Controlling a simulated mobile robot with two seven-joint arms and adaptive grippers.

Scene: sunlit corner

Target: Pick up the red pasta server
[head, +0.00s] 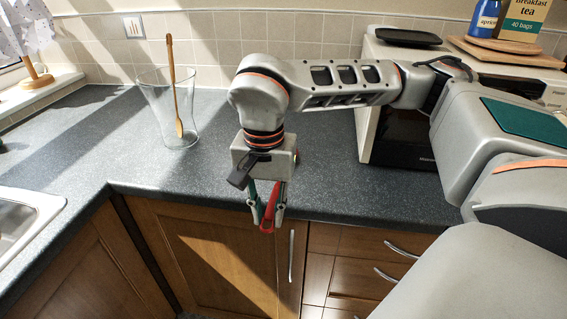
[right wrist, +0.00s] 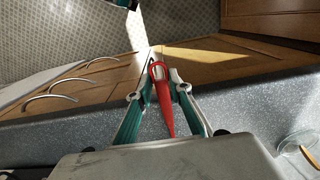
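The red pasta server (head: 268,212) is between the fingers of my right gripper (head: 267,206) in the head view. In the right wrist view the server (right wrist: 164,104) lies lengthwise between the two teal fingers of the right gripper (right wrist: 162,78), which close in on it from both sides. It appears held, at the counter's front edge and in front of the cabinet doors. Part of it is hidden by the fingers. My left gripper does not show in the head view; a small dark and teal piece at the top of the right wrist view may be part of it.
A clear glass vase (head: 181,128) with a wooden spoon (head: 173,75) stands on the dark counter (head: 110,150). A microwave (head: 399,140) stands behind my right arm. A sink (head: 22,225) is at the left. The counter between vase and microwave is mostly free.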

